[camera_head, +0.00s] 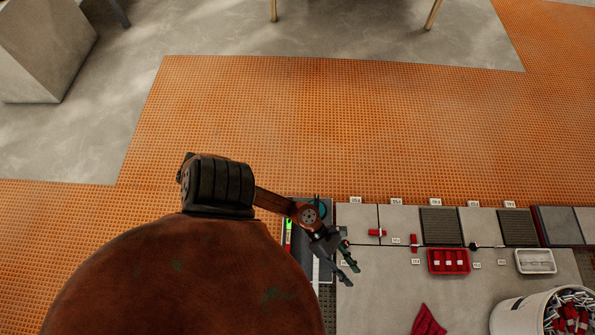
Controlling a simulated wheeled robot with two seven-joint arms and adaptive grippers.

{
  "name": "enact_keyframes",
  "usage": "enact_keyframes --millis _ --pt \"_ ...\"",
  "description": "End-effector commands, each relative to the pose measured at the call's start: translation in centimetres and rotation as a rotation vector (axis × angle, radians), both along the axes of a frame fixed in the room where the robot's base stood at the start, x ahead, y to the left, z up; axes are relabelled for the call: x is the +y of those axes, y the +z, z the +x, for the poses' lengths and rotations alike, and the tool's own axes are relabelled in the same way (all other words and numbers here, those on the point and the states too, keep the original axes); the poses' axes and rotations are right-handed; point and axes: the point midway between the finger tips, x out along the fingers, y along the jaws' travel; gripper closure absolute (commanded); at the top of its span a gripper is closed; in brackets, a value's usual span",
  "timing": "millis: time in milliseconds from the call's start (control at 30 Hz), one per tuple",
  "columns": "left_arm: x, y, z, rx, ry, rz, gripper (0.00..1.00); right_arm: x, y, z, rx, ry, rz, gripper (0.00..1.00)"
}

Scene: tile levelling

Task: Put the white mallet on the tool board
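My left gripper (347,257) is over the left part of the tiled work area, its dark fingers spread apart with nothing visible between them. Beside and partly under it is a narrow grey panel (300,262), which may be the tool board. A bright green tool (288,226) and a teal round item (318,208) show on the panel. A pale strip (316,272) lies near the gripper; I cannot tell whether it is part of the white mallet. No mallet head is clearly visible. My large arm link hides the area at lower left. My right gripper is not in view.
Grey tiles (380,290) lie right of the panel. A red tray (448,261), a white tray (535,261), a red cloth (428,322) and a white bucket of red-and-grey pieces (510,318) stand there. Orange matting (330,120) beyond is clear.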

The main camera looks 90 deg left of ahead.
Motion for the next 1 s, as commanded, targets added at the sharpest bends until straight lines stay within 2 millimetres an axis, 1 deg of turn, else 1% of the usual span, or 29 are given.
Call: enact_keyframes --millis 33,67,100,167,233,267,300,333,400,433,467,500,533,567,633,667,700,767,800,900,1000 --pt "0.1 1.9 0.9 0.036 0.145 -0.125 0.66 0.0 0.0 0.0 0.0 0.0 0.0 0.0" --pt "0.4 3.0 1.5 0.063 0.236 -0.205 0.66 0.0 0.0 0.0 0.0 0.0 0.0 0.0" --pt "1.3 4.3 2.2 0.104 0.359 -0.311 0.66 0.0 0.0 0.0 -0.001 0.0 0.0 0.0" --pt "2.9 5.6 3.0 0.171 0.543 -0.469 0.66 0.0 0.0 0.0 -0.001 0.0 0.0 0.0" --pt "5.3 6.3 3.4 0.262 0.756 -0.653 0.66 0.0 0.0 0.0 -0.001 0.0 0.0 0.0" --pt "6.4 6.3 3.3 0.303 0.846 -0.732 0.66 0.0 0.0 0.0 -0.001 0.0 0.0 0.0" --pt "7.8 6.1 3.0 0.362 0.968 -0.835 0.66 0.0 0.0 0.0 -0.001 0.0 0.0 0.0" --pt "8.7 5.9 2.6 0.409 1.055 -0.912 0.66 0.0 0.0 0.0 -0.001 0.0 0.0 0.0" --pt "10.8 4.6 1.1 0.526 1.265 -1.087 0.66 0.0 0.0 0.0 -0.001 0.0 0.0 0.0" --pt "11.5 3.9 0.3 0.578 1.353 -1.162 0.66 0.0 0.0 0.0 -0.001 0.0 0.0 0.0" --pt "12.0 3.1 -0.7 0.633 1.442 -1.233 0.66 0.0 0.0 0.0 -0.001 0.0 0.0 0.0" --pt "12.5 2.0 -2.2 0.709 1.559 -1.327 0.66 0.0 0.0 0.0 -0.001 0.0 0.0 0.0" --pt "12.7 1.1 -3.4 0.769 1.647 -1.395 0.66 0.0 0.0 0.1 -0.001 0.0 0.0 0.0" --pt "12.7 0.3 -4.6 0.83 1.732 -1.46 0.66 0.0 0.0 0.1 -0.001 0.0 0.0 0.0" --pt "12.0 -1.6 -7.8 0.978 1.926 -1.597 0.66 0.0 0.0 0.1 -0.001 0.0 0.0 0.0" --pt "11.4 -2.3 -9.1 1.041 2.001 -1.65 0.66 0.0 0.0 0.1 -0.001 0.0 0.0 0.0" --pt "10.6 -3.0 -10.8 1.123 2.096 -1.706 0.66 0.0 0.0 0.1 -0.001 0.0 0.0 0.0" --pt "9.0 -3.8 -13.0 1.238 2.219 -1.778 0.66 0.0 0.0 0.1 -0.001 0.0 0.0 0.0" --pt "8.0 -4.2 -14.3 -1.259 -2.208 1.747 0.66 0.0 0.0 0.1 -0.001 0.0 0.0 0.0" --pt "5.9 -4.5 -16.5 -1.242 -2.083 1.608 0.66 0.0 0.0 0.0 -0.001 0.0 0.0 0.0" --pt "4.7 -4.6 -17.6 -1.232 -2.022 1.536 0.66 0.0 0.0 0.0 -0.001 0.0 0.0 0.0"
